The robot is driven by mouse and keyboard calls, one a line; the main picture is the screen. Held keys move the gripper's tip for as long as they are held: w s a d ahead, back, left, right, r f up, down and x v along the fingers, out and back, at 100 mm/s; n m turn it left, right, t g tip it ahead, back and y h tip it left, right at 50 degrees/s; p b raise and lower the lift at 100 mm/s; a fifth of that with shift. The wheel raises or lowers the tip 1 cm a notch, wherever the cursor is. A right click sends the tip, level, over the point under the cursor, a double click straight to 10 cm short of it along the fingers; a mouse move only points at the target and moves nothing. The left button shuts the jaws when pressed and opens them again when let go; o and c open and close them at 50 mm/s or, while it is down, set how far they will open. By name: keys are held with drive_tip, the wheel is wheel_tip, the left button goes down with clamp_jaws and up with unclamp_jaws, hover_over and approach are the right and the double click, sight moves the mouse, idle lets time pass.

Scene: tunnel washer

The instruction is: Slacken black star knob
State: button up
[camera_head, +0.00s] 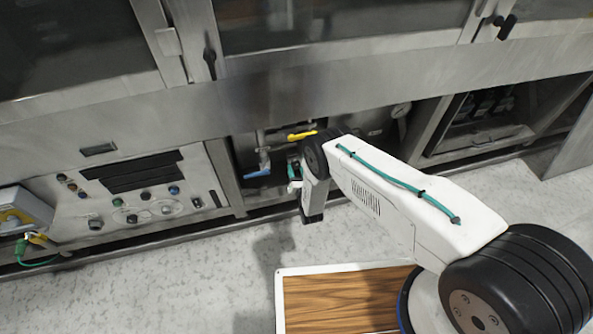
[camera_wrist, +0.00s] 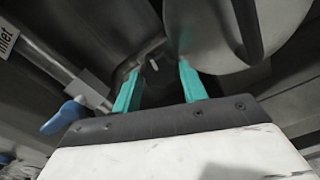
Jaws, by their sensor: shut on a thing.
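In the wrist view, the two teal fingers of my gripper (camera_wrist: 160,80) stand apart, shut on a dark thing between them. It sits where the black star knob (camera_wrist: 156,88) would be, but its star shape is not clear in the shadow. In the head view, my gripper (camera_head: 293,172) reaches into the open recess under the washer. My own arm hides most of it and the knob there.
A blue lever (camera_head: 257,173) is left of my gripper, also in the wrist view (camera_wrist: 65,115). A yellow lever (camera_head: 301,135) is just above it. A pipe labelled inlet (camera_wrist: 55,62) and a rounded grey body (camera_wrist: 225,45) flank the fingers. A control panel (camera_head: 130,200) stands left.

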drive_tip(key=shift+f+n, duration=0.1)
drive_tip(key=shift+n, duration=0.8)
drive_tip(key=o, duration=1)
drive_tip(key=shift+a, duration=0.1)
drive_tip(key=shift+c, duration=0.2)
drive_tip(key=s+d, duration=0.1)
drive_tip(key=s, duration=0.6)
drive_tip(key=shift+s+d, duration=0.35)
